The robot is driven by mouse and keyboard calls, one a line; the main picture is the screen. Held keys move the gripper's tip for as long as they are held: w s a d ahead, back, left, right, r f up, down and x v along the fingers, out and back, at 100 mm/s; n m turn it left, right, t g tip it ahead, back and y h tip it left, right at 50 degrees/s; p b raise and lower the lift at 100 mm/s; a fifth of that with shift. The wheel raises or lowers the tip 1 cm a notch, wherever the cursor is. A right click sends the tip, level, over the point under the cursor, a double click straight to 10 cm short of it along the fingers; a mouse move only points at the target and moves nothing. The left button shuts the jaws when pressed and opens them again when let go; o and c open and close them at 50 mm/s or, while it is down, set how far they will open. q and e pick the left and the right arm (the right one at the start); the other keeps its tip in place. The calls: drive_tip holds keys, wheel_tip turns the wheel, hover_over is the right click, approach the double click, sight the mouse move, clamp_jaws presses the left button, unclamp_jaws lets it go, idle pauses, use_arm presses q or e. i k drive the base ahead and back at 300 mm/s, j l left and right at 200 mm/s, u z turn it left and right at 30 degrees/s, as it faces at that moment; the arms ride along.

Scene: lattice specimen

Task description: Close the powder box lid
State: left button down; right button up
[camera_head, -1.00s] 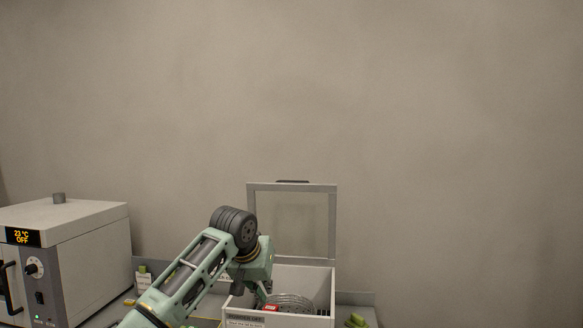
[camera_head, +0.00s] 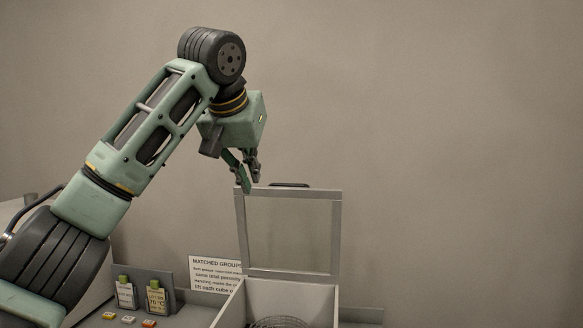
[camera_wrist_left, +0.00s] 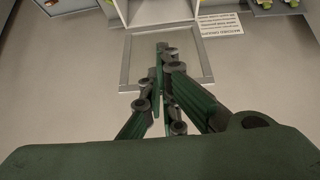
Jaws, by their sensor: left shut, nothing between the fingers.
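The powder box (camera_head: 314,296) stands at the bottom of the head view, its front cut off by the frame edge. Its lid (camera_head: 337,232), a grey frame around a clear pane, stands upright and open at the back, with a dark handle (camera_head: 290,185) on its top edge. My left gripper (camera_head: 251,187) is shut and empty, pointing down by the lid's top left corner. In the left wrist view the gripper (camera_wrist_left: 161,48) overlaps the lid (camera_wrist_left: 207,60), with the box (camera_wrist_left: 160,12) beyond; contact with the lid cannot be told. My right gripper is not in view.
A round wire mesh (camera_head: 279,322) lies inside the box. Left of it are a sign (camera_head: 214,274), a grey holder (camera_head: 167,277) with labelled green-capped items, and small coloured pieces (camera_head: 128,320). The wall behind is bare.

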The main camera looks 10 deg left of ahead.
sight(282, 191)
drive_tip(key=i, duration=1.3)
